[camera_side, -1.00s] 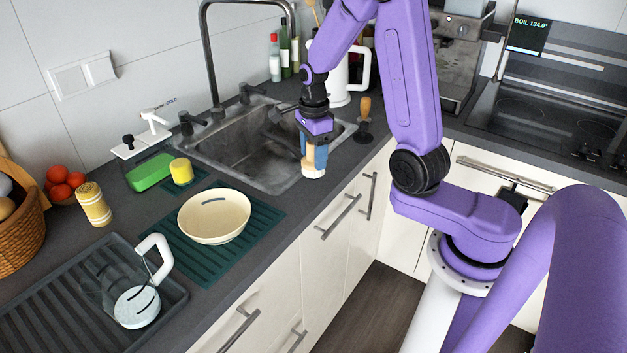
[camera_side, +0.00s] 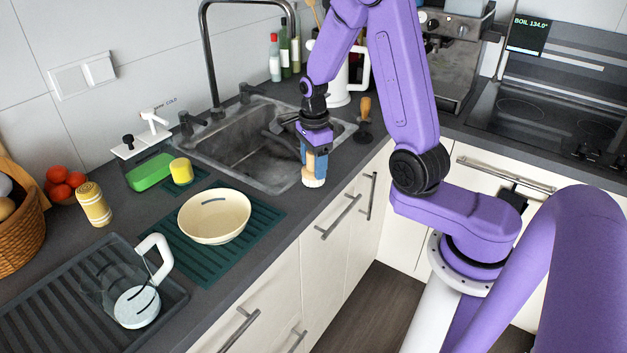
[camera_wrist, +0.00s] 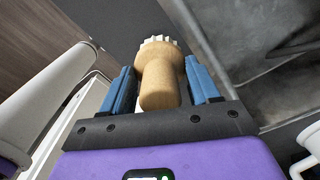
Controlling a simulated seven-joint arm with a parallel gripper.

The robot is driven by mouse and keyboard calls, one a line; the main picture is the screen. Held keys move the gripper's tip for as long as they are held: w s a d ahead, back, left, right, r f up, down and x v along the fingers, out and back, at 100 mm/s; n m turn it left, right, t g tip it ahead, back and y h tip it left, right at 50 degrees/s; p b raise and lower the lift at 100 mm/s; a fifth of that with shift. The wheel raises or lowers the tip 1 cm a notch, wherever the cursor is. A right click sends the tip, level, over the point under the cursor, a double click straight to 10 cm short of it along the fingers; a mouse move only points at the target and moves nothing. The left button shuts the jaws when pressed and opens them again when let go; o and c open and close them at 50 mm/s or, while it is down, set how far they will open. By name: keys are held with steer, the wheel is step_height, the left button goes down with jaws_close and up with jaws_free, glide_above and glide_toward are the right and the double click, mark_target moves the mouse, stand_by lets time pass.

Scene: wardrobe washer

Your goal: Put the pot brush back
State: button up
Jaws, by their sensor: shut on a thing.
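The pot brush (camera_side: 310,166) has a tan wooden handle and pale bristles that point down. My gripper (camera_side: 314,160) is shut on its handle, with blue fingers on both sides. The brush hangs near the front edge of the counter, at the sink's front right corner. I cannot tell whether the bristles touch the counter. In the wrist view the brush (camera_wrist: 160,75) sits between the blue fingers, with its bristles at the far end. Another wooden-handled tool (camera_side: 364,112) stands upright on a dark base right of the sink.
The metal sink (camera_side: 235,150) with its tall tap is left of my gripper. A cream bowl (camera_side: 214,217) sits on a green mat. A white kettle (camera_side: 340,75) and bottles (camera_side: 284,55) stand behind.

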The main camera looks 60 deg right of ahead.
steer(key=shift+f, duration=0.4)
steer(key=o, duration=1.3)
steer(key=shift+o, duration=0.2)
step_height(320, 180, up, 17)
steer(key=shift+r, duration=0.15)
